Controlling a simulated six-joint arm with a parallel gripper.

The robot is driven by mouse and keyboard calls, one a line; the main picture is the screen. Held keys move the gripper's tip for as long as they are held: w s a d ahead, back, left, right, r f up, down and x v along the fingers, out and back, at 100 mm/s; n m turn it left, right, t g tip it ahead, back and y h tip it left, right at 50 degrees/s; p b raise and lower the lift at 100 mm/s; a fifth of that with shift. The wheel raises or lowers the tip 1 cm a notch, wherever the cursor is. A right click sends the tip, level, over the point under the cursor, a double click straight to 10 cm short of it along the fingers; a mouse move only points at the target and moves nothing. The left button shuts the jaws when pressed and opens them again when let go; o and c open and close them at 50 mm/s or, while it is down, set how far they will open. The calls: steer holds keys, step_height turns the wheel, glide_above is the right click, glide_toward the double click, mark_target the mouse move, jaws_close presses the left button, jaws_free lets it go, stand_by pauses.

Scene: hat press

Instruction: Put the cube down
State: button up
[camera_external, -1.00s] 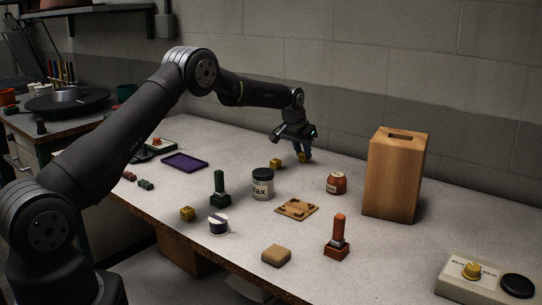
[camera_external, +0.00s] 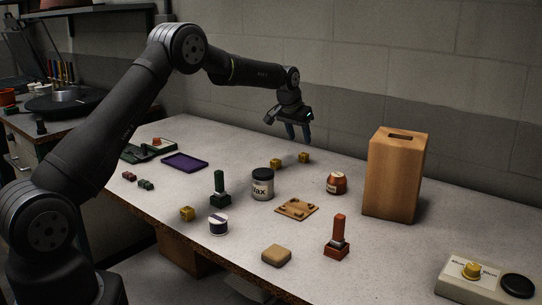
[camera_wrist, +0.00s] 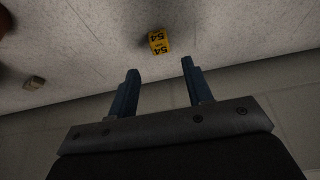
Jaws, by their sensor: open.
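A yellow cube (camera_external: 304,158) rests on the table near the wall. In the wrist view the cube (camera_wrist: 158,41) shows dark "54" marks and lies beyond my fingertips, apart from them. My gripper (camera_external: 298,140) is above the table just behind and above the cube, with its fingers pointing down. In the wrist view the gripper (camera_wrist: 159,66) is open with nothing between its blue fingers. A second yellow cube (camera_external: 276,163) sits to the left, and a third yellow cube (camera_external: 187,213) lies near the front edge.
A wax jar (camera_external: 262,184), an orange jar (camera_external: 336,183), a small wooden board (camera_external: 297,208) and a green stamp (camera_external: 219,190) stand mid-table. A tall wooden box (camera_external: 393,180) is at right. A purple tray (camera_external: 185,162) lies at left. The wall is close behind my gripper.

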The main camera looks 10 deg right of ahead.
mark_target(304, 154)
steer(key=v, duration=0.5)
steer(key=x, duration=1.2)
steer(key=shift+r, duration=1)
